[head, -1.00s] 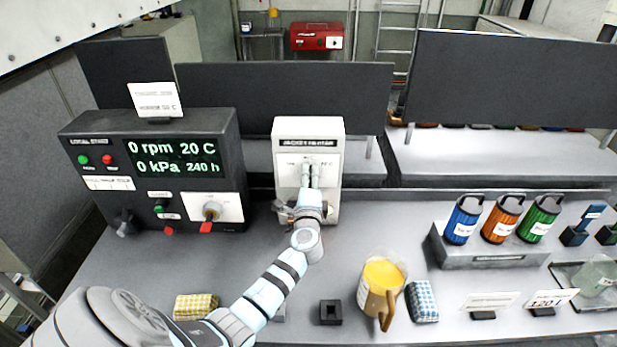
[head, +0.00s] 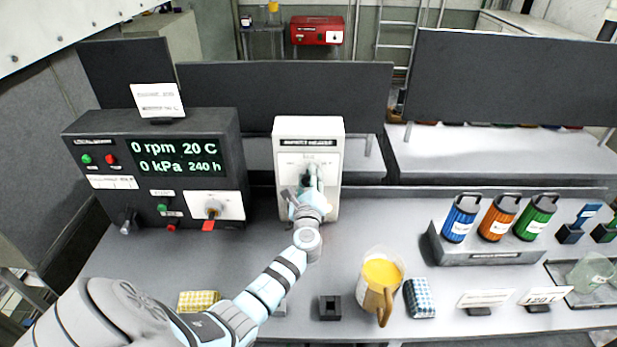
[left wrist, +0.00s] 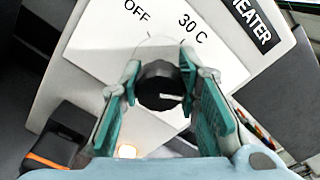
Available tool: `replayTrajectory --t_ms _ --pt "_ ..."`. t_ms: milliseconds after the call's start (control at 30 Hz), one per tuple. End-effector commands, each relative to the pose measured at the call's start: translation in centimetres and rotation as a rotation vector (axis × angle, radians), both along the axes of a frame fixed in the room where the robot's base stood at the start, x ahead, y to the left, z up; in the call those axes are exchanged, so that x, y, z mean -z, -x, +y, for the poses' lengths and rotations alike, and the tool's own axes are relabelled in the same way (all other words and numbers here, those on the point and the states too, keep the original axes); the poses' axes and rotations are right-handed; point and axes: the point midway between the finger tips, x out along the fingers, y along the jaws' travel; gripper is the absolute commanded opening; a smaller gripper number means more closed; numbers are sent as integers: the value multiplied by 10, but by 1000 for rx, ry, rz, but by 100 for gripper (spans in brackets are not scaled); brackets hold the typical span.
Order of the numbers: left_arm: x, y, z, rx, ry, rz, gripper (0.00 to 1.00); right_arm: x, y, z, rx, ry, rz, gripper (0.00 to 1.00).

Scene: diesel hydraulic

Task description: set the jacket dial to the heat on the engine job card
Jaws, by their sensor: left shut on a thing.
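The jacket heater (head: 326,207) is a pale upright box at the back middle of the bench. Its black dial (left wrist: 160,85) shows in the left wrist view, with a white mark pointing to the picture's right. OFF and 30 C are printed on the plate above it; other marks are hidden. My left gripper (head: 311,181) is shut on the dial, one green finger on each side; it also shows in the left wrist view (left wrist: 160,82). The job card (head: 158,100) stands on the dark control panel, its print too blurred to read. My right gripper is not in view.
The control panel (head: 90,150) left of the heater reads 0 rpm, 20 C, 0 kPa, 240 h. A jug of orange liquid (head: 382,272), cloths and a small black block (head: 330,308) lie in front. Coloured canisters (head: 500,219) stand on a grey stand at right.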

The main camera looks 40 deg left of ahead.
Motion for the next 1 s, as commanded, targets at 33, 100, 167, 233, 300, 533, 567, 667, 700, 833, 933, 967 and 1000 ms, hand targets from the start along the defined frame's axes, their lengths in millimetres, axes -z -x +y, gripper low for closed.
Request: replayTrajectory --t_ms 33,100,167,233,300,533,567,667,700,833,933,967,1000 --pt "2 0 0 0 -3 6 2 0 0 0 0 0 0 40" --pt "2 0 0 0 -7 10 2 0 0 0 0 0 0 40" --pt "2 0 0 0 -10 12 2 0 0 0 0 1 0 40" --pt "2 0 0 0 -11 13 2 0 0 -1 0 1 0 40" --pt "2 0 0 0 -11 13 2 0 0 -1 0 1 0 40" --pt "2 1 0 0 -10 11 39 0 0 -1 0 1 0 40" --pt "2 1 0 0 -10 11 44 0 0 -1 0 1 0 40" --pt "1 0 0 -1 -10 10 51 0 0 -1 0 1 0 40" --pt "1 0 0 0 -10 10 51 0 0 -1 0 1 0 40" --pt "1 0 0 0 -10 10 51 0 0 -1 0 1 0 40" --pt "1 2 -2 1 -10 8 51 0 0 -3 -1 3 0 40" --pt "1 4 -3 1 -9 8 51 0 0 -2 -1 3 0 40" --pt "2 8 -6 1 -9 10 51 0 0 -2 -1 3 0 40"
